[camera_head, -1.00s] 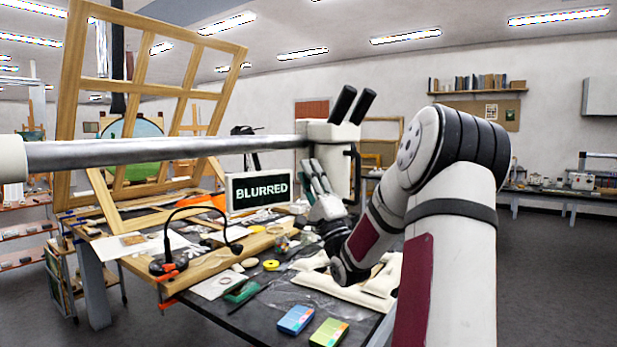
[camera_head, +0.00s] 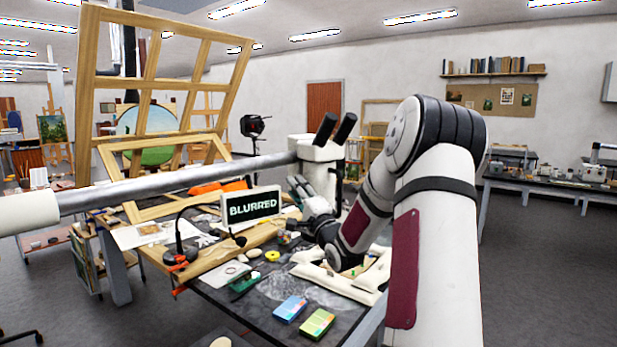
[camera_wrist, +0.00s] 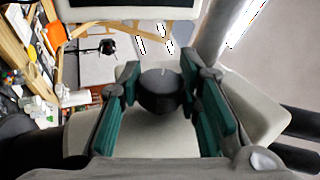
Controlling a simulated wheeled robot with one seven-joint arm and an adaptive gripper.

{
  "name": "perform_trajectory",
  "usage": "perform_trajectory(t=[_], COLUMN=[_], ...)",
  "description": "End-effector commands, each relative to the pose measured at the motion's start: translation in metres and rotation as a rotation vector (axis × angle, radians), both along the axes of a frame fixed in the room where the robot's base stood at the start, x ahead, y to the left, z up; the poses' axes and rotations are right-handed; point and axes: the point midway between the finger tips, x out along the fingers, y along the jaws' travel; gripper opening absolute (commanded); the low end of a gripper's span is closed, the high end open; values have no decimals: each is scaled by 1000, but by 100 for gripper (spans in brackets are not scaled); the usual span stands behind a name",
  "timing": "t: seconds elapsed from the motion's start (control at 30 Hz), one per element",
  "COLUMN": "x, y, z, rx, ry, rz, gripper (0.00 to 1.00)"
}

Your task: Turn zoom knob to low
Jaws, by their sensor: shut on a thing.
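The microscope (camera_head: 322,155) has a white body and two black eyepieces, and hangs on a long metal boom (camera_head: 170,185) over the table. Its black zoom knob (camera_wrist: 161,92), with a pale mark near its upper rim, sits in the middle of the wrist view. My gripper (camera_wrist: 164,95) has its teal pads on both sides of the knob and is shut on it. In the head view my gripper (camera_head: 300,188) is at the microscope's left side, and the knob is hidden there. A display (camera_head: 252,206) beside the microscope reads "BLURRED".
The table (camera_head: 238,310) holds a blue box (camera_head: 290,309), a green box (camera_head: 317,324), pale cushions (camera_head: 340,283) and a lamp (camera_head: 181,255). A large wooden frame (camera_head: 100,85) stands at the left. Open floor (camera_head: 540,270) lies to the right.

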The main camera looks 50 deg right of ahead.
Motion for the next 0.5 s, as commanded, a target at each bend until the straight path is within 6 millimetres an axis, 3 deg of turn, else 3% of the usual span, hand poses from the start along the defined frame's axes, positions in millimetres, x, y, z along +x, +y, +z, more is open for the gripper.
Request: perform_trajectory(t=[0.03,0.5], x=[-6,-3], y=[1,0], z=[6,5], rx=[9,84], ry=[30,329], rz=[2,0], gripper=[3,3])
